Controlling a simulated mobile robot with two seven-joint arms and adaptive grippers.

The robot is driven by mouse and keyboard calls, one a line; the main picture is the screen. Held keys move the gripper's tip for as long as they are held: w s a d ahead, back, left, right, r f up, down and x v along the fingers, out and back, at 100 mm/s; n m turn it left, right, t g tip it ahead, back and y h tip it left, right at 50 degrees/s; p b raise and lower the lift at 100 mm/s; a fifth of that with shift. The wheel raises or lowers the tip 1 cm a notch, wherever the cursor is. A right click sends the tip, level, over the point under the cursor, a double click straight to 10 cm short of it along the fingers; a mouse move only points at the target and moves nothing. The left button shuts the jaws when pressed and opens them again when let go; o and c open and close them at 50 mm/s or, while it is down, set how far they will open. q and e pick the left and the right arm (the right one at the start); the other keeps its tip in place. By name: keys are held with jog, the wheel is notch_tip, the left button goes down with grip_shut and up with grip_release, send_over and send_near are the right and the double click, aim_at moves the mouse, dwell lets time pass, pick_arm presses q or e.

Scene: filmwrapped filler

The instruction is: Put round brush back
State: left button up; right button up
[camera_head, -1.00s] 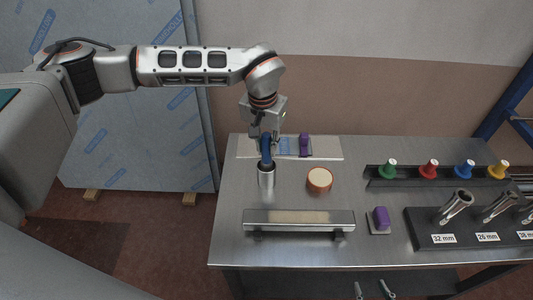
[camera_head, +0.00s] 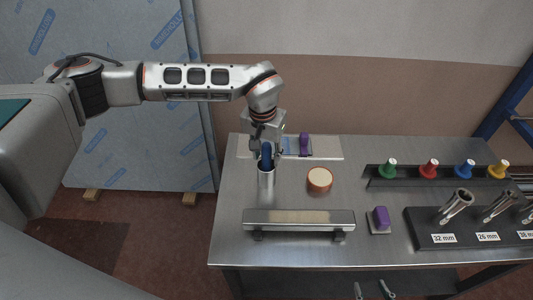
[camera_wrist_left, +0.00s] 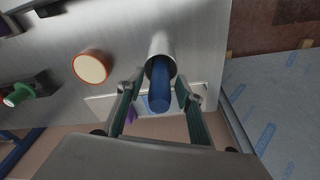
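The round brush shows only as a blue handle (camera_head: 266,161), upright in a silver metal cup (camera_head: 267,180) at the table's left; its bristle end is hidden inside. In the left wrist view, the handle (camera_wrist_left: 159,92) stands in the mouth of the cup (camera_wrist_left: 161,47). My left gripper (camera_head: 267,151) is just above the cup. In the left wrist view, its two fingers (camera_wrist_left: 158,85) stand open on either side of the handle, with narrow gaps visible. My right gripper is not in view.
A round wooden-topped tub (camera_head: 319,180) stands right of the cup. A metal bar fixture (camera_head: 299,219) lies in front. A purple block (camera_head: 380,219), a rack with coloured knobs (camera_head: 429,172) and a black holder with metal tubes (camera_head: 470,239) are to the right.

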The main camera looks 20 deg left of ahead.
pick_arm(q)
jog(key=shift+r, duration=0.2)
notch_tip(320, 180, up, 12)
jog(key=s, duration=0.1)
jog(key=shift+s, duration=0.3)
jog(key=shift+s+f, duration=0.1)
jog(key=shift+f, duration=0.1)
